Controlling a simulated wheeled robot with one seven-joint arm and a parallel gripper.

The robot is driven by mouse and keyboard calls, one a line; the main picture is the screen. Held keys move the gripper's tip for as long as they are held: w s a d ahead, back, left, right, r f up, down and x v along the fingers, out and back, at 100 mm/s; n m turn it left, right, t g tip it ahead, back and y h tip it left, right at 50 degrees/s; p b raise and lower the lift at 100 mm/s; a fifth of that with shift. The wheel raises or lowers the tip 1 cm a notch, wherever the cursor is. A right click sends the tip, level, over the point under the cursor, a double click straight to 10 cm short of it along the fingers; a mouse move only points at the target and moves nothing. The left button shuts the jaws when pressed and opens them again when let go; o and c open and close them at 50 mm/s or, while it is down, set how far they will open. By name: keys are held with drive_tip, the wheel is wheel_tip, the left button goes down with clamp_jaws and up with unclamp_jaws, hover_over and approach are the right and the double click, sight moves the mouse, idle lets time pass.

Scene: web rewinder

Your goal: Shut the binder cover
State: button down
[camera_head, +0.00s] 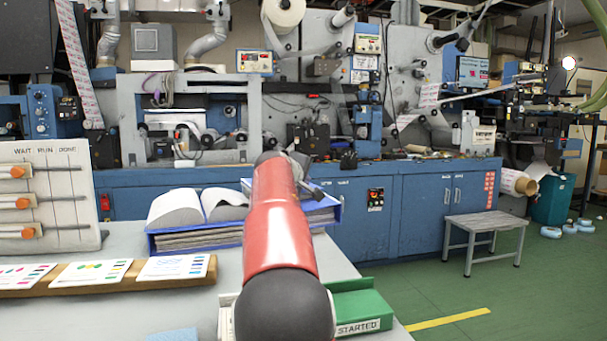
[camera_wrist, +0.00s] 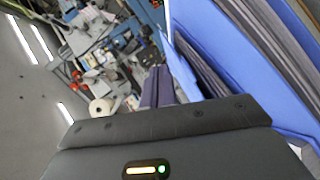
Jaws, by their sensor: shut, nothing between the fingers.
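The blue binder (camera_head: 165,245) lies open on the grey table in the head view, with curled white pages on its left half. Its right side shows past my arm, with a page stack and a blue edge; the middle is hidden by my arm. In the wrist view the binder's blue panel (camera_wrist: 205,65) and dark page edges fill the right side, close beside my gripper. My gripper (camera_wrist: 158,72) is shut and empty, its fingers together left of the blue panel. I cannot tell whether they touch it. In the head view my arm largely covers my gripper.
A green box (camera_head: 365,308) labelled STARTED sits at the table's front right. A wooden strip with printed cards (camera_head: 90,272) and a status board (camera_head: 45,195) stand at left. Blue machines line the back; a grey stool (camera_head: 485,222) stands on the green floor.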

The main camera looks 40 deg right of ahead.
drive_tip(key=shift+d+f, duration=0.1)
drive_tip(key=shift+f, duration=0.4)
idle(0.3)
